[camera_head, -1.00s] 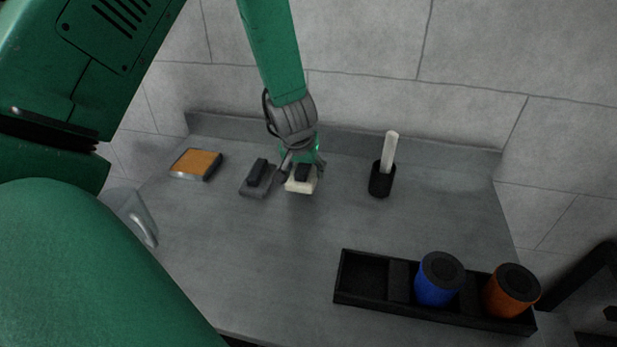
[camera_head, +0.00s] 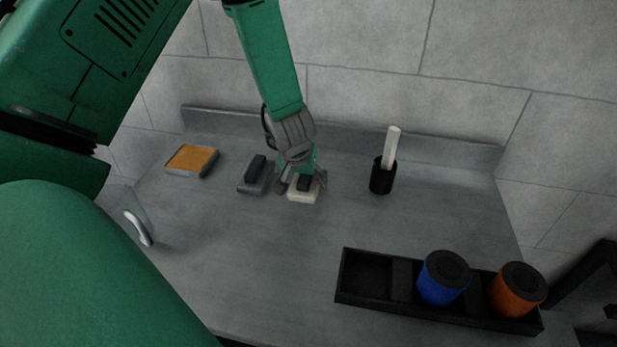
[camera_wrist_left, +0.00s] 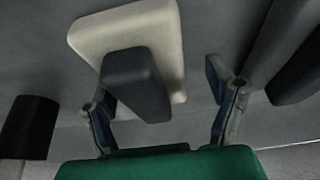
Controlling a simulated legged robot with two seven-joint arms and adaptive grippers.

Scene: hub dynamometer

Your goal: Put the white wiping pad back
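The white wiping pad (camera_head: 302,196) with its dark handle appears to rest on the grey worktop, right of a dark grey pad (camera_head: 254,187). My left gripper (camera_head: 303,182) is at the white pad's handle. In the left wrist view the white pad (camera_wrist_left: 108,30) and its handle (camera_wrist_left: 138,85) show large. There my left gripper (camera_wrist_left: 160,88) has its fingers spread wide. One finger is close to the handle, its tip partly hidden; the other stands clear of it. I cannot tell whether the near finger touches. My right gripper is not in view.
An orange-topped tray (camera_head: 191,160) lies at the back left. A black cup (camera_head: 382,178) holds a white stick (camera_head: 391,148). A black rack (camera_head: 368,290) with a blue canister (camera_head: 441,281) and an orange canister (camera_head: 516,291) stands front right. The worktop's middle is clear.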

